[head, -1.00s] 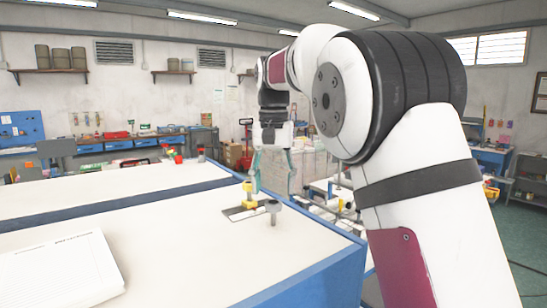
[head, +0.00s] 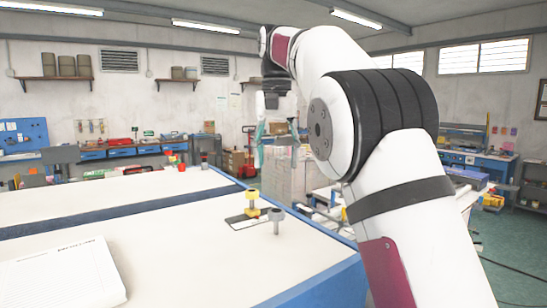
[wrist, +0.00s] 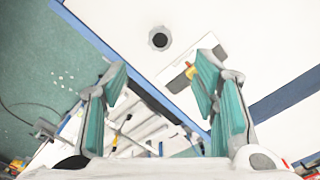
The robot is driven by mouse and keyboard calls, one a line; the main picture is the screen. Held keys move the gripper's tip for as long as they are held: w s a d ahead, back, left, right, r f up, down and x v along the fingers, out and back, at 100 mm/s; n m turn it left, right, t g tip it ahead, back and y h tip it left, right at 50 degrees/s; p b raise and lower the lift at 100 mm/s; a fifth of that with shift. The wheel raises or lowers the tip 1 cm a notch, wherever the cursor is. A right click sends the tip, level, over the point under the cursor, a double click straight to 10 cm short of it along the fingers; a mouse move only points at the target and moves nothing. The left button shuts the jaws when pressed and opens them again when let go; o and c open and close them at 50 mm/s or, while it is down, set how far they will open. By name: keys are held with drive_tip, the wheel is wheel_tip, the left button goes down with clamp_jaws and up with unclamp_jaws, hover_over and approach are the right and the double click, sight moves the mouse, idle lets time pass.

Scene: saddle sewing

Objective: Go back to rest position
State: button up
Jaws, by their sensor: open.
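My gripper (head: 276,158) is raised above the far right edge of the white-topped table (head: 170,245) in the head view. Its teal fingers are spread apart with nothing between them, as the wrist view also shows (wrist: 160,78). A yellow-topped piece (head: 252,203) stands on a small dark-and-white plate (head: 243,221) on the table. A grey round-headed peg (head: 276,217) stands beside it, near the table's right edge. Both sit below the gripper and apart from it. In the wrist view the grey peg (wrist: 160,38) and the yellow piece (wrist: 189,72) show beyond the fingers.
Lower surfaces with loose items (head: 327,207) lie to the right. Green floor (head: 500,250) is open at far right.

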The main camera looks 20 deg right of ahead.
drive_tip(key=s+f+n+t, duration=0.2)
drive_tip(key=s+f, duration=0.1)
drive_tip(key=s, duration=0.9)
drive_tip(key=s+f+n+t, duration=0.1)
drive_tip(key=s+f+t, duration=0.15)
drive_tip(key=s, duration=0.85)
drive_tip(key=s+f+n+t, duration=0.1)
drive_tip(key=s+f+n, duration=0.1)
drive_tip(key=s+f, duration=0.6)
drive_tip(key=shift+s+f, duration=0.35)
drive_tip(key=shift+f, duration=0.55)
